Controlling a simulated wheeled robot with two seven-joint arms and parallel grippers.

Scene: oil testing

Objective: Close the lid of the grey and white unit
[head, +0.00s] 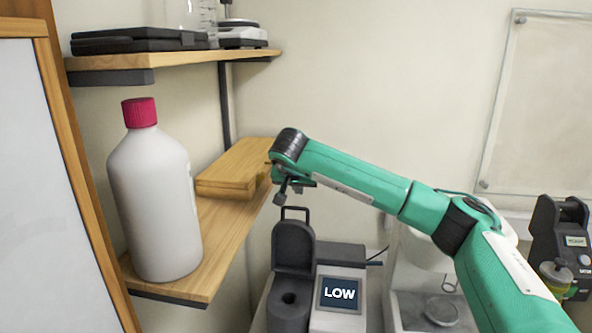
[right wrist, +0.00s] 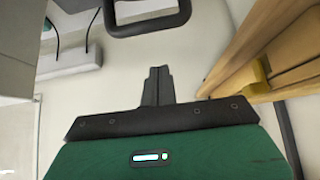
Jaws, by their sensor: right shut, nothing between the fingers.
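The grey and white unit (head: 341,254) stands on the lower surface in the middle of the head view, with a small screen reading "LOW". Its dark grey lid (head: 293,246) is up, standing upright behind a round opening (head: 289,298). A black loop handle (head: 295,209) tops the lid. It also shows at the top of the right wrist view (right wrist: 148,22). My right gripper (head: 281,195) is shut and empty, just above and left of the handle in the head view. Its closed fingers (right wrist: 158,84) point toward the handle, apart from it in the wrist view. My left gripper is not in view.
A large white bottle with a red cap (head: 155,200) stands on the lower wooden shelf (head: 222,225), left of the unit. A wooden box (head: 232,170) lies behind it. An upper shelf (head: 150,59) holds equipment. A black device (head: 562,245) stands at the right.

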